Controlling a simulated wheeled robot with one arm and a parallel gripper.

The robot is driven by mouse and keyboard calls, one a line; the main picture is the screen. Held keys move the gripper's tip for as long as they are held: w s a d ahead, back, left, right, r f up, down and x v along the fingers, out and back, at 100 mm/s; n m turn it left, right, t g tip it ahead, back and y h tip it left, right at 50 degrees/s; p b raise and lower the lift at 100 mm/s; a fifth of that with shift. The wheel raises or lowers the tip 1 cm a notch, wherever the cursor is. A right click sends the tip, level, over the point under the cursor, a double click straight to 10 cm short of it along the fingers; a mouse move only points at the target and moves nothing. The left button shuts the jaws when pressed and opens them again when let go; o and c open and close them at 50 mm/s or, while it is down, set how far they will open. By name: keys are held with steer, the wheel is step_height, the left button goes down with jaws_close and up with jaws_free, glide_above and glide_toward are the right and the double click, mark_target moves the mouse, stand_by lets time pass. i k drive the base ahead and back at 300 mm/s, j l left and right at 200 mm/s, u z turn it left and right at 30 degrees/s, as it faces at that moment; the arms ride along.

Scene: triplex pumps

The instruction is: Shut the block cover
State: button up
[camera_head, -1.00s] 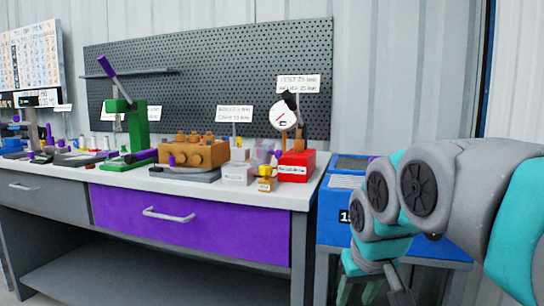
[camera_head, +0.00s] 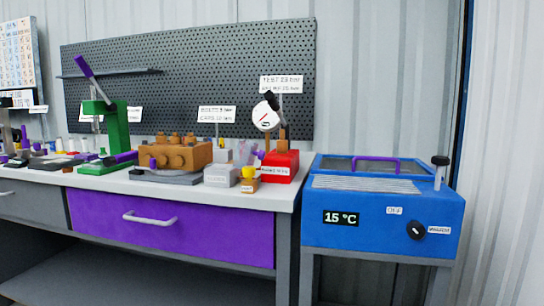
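A blue box-shaped unit (camera_head: 383,210) stands on a grey stand to the right of the bench. Its front shows "15 °C", a black knob and small labels. On its top is a dark panel (camera_head: 335,164) with a purple handle (camera_head: 376,159) standing up from it. In front of the handle lies a pale ribbed or printed strip (camera_head: 366,184). This panel may be the block cover; I cannot tell whether it is open or shut. An orange-brown pump block (camera_head: 179,153) sits on the bench, and no separate cover shows on it. My gripper is not in view.
The bench (camera_head: 228,198) has a purple drawer (camera_head: 170,227) and carries a green press (camera_head: 112,128), a red box with a gauge (camera_head: 279,165) and small parts. A grey post with a dark top (camera_head: 440,172) stands at the unit's right rear. A wall is close behind.

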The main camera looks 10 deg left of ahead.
mark_target(261, 155)
steer(key=i+j+u, duration=0.2)
steer(key=i+u, duration=0.2)
steer(key=i, duration=0.15)
steer(key=i+u, duration=0.4)
steer(key=i, duration=0.1)
